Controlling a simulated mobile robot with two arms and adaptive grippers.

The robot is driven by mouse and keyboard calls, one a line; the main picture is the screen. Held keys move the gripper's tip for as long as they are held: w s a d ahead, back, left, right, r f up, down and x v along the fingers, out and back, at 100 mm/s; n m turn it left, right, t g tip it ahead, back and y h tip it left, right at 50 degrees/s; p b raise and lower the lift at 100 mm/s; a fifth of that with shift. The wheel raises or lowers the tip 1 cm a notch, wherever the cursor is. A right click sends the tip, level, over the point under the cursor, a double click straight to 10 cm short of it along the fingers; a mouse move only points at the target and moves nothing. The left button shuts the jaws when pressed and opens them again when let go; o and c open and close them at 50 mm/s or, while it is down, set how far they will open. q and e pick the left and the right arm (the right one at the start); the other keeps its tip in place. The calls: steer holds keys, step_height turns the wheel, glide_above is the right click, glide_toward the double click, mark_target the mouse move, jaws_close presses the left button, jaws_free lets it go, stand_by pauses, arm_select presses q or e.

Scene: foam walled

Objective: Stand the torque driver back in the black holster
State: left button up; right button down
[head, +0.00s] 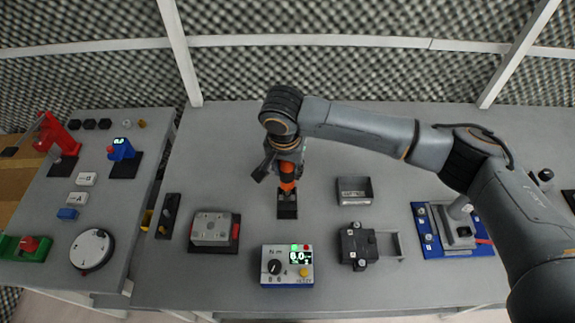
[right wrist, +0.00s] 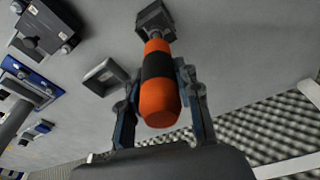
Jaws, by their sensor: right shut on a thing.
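The torque driver (head: 287,186) has an orange grip with a black band. My right gripper (head: 284,169) is shut on it and holds it about upright, tip down. The black holster (head: 288,209) is a small dark block on the table directly below the driver. In the right wrist view the fingers flank the driver's grip (right wrist: 160,104), and its short metal shaft meets the holster (right wrist: 153,19). I cannot tell how deep the tip sits in it. My left gripper is not in view.
A grey open tray (head: 355,190) lies right of the holster. A grey block fixture (head: 214,229) stands left. A meter box with a green display (head: 287,265) is in front, and a black clamp device (head: 357,246) front right. The table behind the holster is clear.

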mark_target(285, 164)
steer(key=shift+f+b, duration=0.85)
steer(key=shift+f, duration=2.55)
steer(key=c, duration=0.9)
jaws_free()
steer(key=shift+o, duration=0.2)
steer(key=r, duration=0.4)
steer(key=s+r, duration=0.1)
steer(key=r, duration=0.7)
steer(key=shift+s+a, duration=0.3)
steer(key=shift+s, duration=0.1)
steer(key=shift+f, duration=0.1)
